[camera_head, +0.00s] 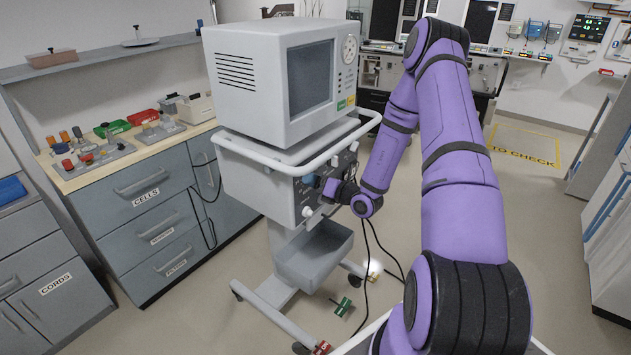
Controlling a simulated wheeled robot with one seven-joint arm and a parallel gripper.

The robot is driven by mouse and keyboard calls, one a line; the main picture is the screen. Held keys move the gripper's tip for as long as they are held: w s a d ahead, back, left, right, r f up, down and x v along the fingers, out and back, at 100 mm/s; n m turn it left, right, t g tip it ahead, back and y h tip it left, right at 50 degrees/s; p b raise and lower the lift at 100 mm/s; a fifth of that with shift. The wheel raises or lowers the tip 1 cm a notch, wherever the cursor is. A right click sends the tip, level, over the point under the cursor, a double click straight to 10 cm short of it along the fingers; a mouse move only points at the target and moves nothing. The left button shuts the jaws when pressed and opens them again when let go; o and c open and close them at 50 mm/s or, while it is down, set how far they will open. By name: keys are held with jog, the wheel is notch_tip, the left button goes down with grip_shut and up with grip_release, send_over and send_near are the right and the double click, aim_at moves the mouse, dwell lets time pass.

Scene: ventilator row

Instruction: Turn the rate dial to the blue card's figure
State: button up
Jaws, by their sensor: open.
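The ventilator is a grey trolley unit (255,180) with a boxy monitor (240,75) on top. Its dark control panel (303,195) faces right and carries several pale knobs, among them one at the lower left (307,211). A small blue patch (309,180) shows on the panel; I cannot tell whether it is a card or a knob cap. No figure on it is readable. My gripper (326,190) is open in front of the middle of the panel, close to the knobs. Its fingers and wrist hide part of the panel, and contact cannot be told. Which knob is the rate dial is unclear.
A white rail (285,165) runs around the trolley above the panel. A grey bin (315,258) hangs below. Green (342,306) and red (321,347) pieces are near the floor by the wheels. Drawers (150,225) stand at left. Dark cables hang beside my wrist.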

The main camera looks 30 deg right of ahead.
jog(key=shift+c, duration=0.2)
jog(key=c, duration=0.9)
jog(key=shift+n, duration=2.7)
jog(key=o, duration=0.9)
jog(key=shift+o, duration=0.2)
jog(key=v, duration=1)
jog(key=shift+s, duration=0.35)
jog(key=shift+d, duration=0.15)
